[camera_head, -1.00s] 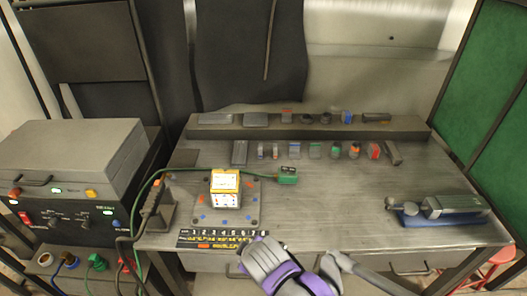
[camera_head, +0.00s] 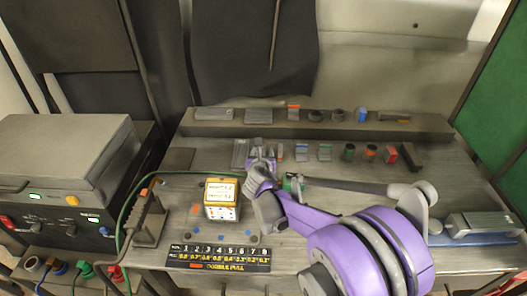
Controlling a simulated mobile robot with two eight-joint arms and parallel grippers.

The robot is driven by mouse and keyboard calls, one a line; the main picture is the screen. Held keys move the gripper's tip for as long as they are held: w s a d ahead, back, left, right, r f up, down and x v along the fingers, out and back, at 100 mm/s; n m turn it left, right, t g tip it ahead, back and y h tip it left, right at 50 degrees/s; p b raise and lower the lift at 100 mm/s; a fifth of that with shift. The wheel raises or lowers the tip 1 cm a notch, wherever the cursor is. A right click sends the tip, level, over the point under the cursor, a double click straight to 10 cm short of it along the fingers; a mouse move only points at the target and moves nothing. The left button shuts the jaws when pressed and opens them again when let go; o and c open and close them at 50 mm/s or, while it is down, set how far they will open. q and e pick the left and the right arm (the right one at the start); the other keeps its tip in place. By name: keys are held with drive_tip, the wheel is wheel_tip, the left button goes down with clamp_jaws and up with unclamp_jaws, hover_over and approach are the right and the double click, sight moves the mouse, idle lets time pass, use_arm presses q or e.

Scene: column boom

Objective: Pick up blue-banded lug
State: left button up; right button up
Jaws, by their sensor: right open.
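My right gripper (camera_head: 261,152) is over the front row of small parts, at the left end of that row. It is open, and nothing shows between its fingers. Just right of it stands a small grey part with a band that looks blue (camera_head: 301,152), apart from the gripper. The gripper hides part of the row, so I cannot tell whether another banded lug is under it. A second blue-marked part (camera_head: 361,115) stands on the raised back ledge. My left gripper is not in view.
A white-and-yellow box (camera_head: 222,198) stands left of my arm. A numbered black strip (camera_head: 218,257) lies in front. A grey tool (camera_head: 483,224) lies at right.

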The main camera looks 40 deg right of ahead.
sight(263, 149)
drive_tip(key=shift+f+x, duration=0.15)
drive_tip(key=shift+x, duration=1.6)
drive_tip(key=shift+f+x, duration=0.1)
drive_tip(key=shift+x, duration=1.6)
drive_tip(key=shift+s, duration=0.15)
drive_tip(key=shift+c, duration=0.3)
clamp_jaws()
